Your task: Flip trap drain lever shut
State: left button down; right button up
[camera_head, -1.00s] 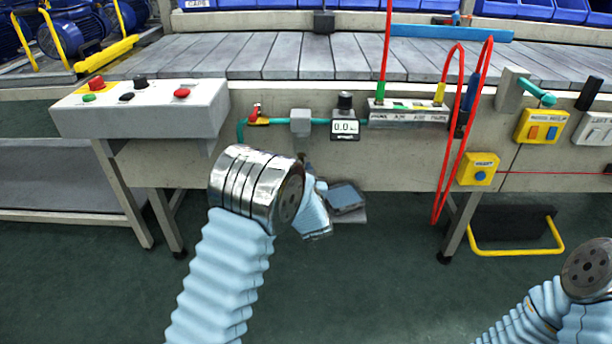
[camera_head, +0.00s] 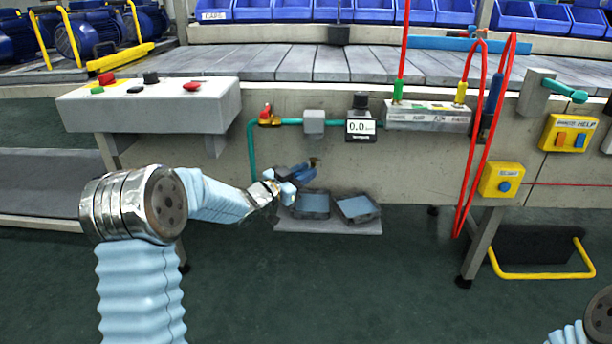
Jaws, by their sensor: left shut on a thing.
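My left gripper (camera_head: 307,170) reaches to the bench's front face below the air line, and its dark blue fingers are shut. A small brass-coloured piece (camera_head: 315,161) shows at the fingertips. It appears to be the trap drain lever, but the fingers hide most of it, so its angle cannot be told. A grey box (camera_head: 314,122) sits on the green pipe right above. My right gripper is not in view; only part of my right arm shows at the lower right.
A red-handled valve (camera_head: 268,117) and a gauge reading 0.0 (camera_head: 360,127) flank the grey box. Two dark trays with blue pads (camera_head: 357,208) lie on a grey plate below. Red hoses (camera_head: 473,160) hang at the right. A button console (camera_head: 150,108) stands at the left.

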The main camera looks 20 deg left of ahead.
pick_arm(q)
jog(key=shift+w+a+r+m+g+h+p, duration=0.15)
jog(key=shift+m+g+h+p, duration=0.25)
jog(key=shift+h, duration=0.5)
jog(key=c, duration=1)
grip_release()
jog(key=shift+c, duration=0.2)
jog(key=v, duration=1.3)
jog(key=shift+s+a+p, duration=0.2)
jog(key=shift+s+p, duration=0.1)
jog(key=shift+p, duration=0.05)
